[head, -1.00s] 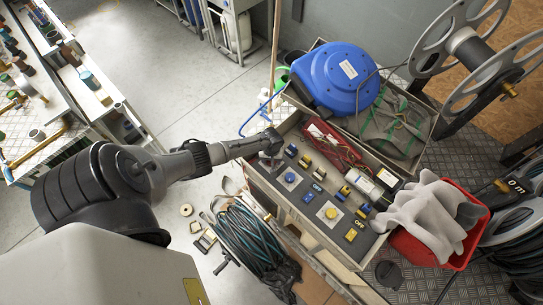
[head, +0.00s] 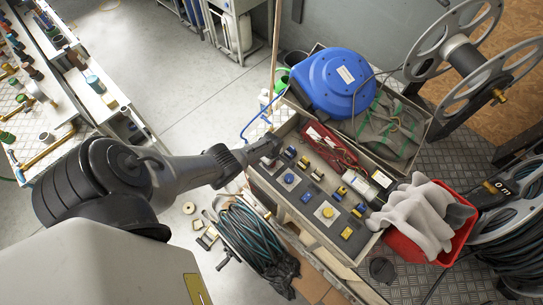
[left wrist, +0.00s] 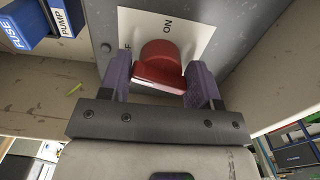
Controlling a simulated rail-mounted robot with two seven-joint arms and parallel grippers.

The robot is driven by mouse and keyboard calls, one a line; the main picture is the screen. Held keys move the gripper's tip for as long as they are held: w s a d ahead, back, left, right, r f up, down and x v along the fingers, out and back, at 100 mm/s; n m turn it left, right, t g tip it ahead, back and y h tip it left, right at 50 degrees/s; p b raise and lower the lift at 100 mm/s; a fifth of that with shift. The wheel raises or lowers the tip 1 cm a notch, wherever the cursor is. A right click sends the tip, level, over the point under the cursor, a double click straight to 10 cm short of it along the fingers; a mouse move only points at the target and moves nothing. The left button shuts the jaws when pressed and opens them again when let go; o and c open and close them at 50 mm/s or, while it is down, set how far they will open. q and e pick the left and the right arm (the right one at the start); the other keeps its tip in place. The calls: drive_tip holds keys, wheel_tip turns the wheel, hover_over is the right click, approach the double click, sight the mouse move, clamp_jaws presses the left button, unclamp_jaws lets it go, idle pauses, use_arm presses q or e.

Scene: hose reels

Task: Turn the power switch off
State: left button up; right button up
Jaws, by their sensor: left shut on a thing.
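The power switch is a red rotary knob (left wrist: 160,52) on a pale plate (left wrist: 205,30) marked ON, seen in the left wrist view. Another label to its left is mostly hidden, with only an F showing. My left gripper (left wrist: 160,72) has one finger on each side of the knob and is shut on it. In the head view my left gripper (head: 264,150) is at the far left corner of the control panel (head: 296,205) and hides the knob. Which mark the knob points to cannot be told. My right gripper is not in view.
Blue blocks labelled PUMP (left wrist: 62,17) and FUSE (left wrist: 22,25) sit beside the switch plate. The panel holds several other blue and yellow controls. A blue hose reel (head: 345,80) stands behind it, a red bin (head: 430,240) with grey cloth to the right, and a coiled hose (head: 245,235) below left.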

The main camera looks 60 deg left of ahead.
use_arm(q)
drive_tip(key=shift+n, duration=1.5)
drive_tip(key=o, duration=0.7)
drive_tip(key=shift+c, duration=0.2)
wheel_tip(320, 180, up, 14)
drive_tip(key=p, duration=0.9)
drive_tip(key=shift+f, duration=0.1)
